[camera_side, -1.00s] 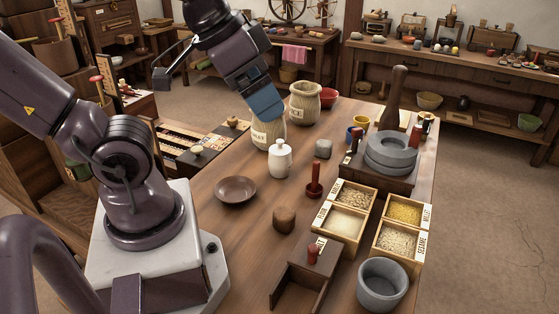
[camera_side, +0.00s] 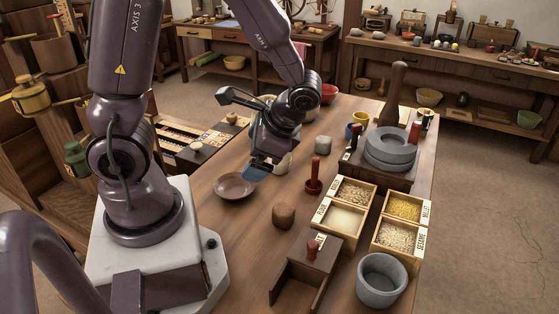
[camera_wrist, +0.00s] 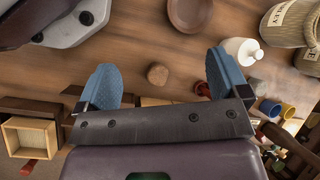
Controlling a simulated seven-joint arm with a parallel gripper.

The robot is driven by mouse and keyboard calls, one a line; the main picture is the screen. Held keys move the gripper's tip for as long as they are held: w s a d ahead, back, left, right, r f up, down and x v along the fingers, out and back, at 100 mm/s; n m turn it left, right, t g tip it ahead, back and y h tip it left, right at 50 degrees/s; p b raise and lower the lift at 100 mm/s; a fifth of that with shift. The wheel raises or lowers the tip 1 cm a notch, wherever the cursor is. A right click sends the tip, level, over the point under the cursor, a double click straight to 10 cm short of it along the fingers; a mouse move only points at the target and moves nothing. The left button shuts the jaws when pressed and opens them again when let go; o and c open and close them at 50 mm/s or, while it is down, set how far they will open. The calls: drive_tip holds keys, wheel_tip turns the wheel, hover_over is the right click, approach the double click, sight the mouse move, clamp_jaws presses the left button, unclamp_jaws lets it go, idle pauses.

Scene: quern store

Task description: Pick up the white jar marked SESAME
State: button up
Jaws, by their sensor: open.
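The white jar (camera_side: 284,163) is mostly hidden behind my gripper in the side view. In the wrist view the lidded jar (camera_wrist: 241,50) shows at the upper right, outside the right finger. I see no readable marking on it. My gripper (camera_side: 260,168) is above the table between the brown dish and the jar. In the wrist view its blue fingers (camera_wrist: 161,74) are spread apart with nothing held between them; the table and a small wooden block (camera_wrist: 157,74) show below the gap. The word SESAME shows on a grain box (camera_side: 398,236) at the right.
The brown dish (camera_side: 235,186) lies left of the gripper. A grey stone (camera_side: 322,145), a red-handled piece (camera_side: 314,178) and the round quern stones (camera_side: 391,148) stand to the right. Two labelled sacks (camera_wrist: 290,22) are close behind the jar. A grey mortar (camera_side: 382,280) stands at the front.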

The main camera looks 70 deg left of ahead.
drive_tip(key=w+a+f+m+t+y, duration=0.1)
drive_tip(key=a+f+m+y, duration=0.3)
drive_tip(key=m, duration=0.1)
drive_tip(key=w+a+f+m+t+y, duration=0.2)
drive_tip(key=a+f+m+y, duration=0.2)
drive_tip(key=m, duration=0.1)
drive_tip(key=w+a+f+m+t+y, duration=0.1)
drive_tip(key=a+f+m+t+y, duration=0.1)
drive_tip(key=a+f+m+y, duration=0.2)
drive_tip(key=shift+w+a+m+y, duration=0.3)
drive_tip(key=shift+w+a+m, duration=0.05)
drive_tip(key=shift+a+m, duration=0.25)
drive_tip(key=w+m+t, duration=0.1)
drive_tip(key=w+t, duration=0.2)
drive_tip(key=shift+w+d+m, duration=0.1)
drive_tip(key=shift+w+m, duration=0.1)
drive_tip(key=shift+m, duration=0.2)
drive_tip(key=shift+w+t, duration=0.35)
drive_tip(key=shift+t, duration=0.15)
drive_tip(key=shift+w+a+r, duration=0.15)
drive_tip(key=shift+a, duration=0.1)
drive_tip(key=x, duration=0.6)
drive_tip(key=shift+w+a+f, duration=0.3)
drive_tip(key=shift+a, duration=0.05)
drive_tip(key=shift+c, duration=0.3)
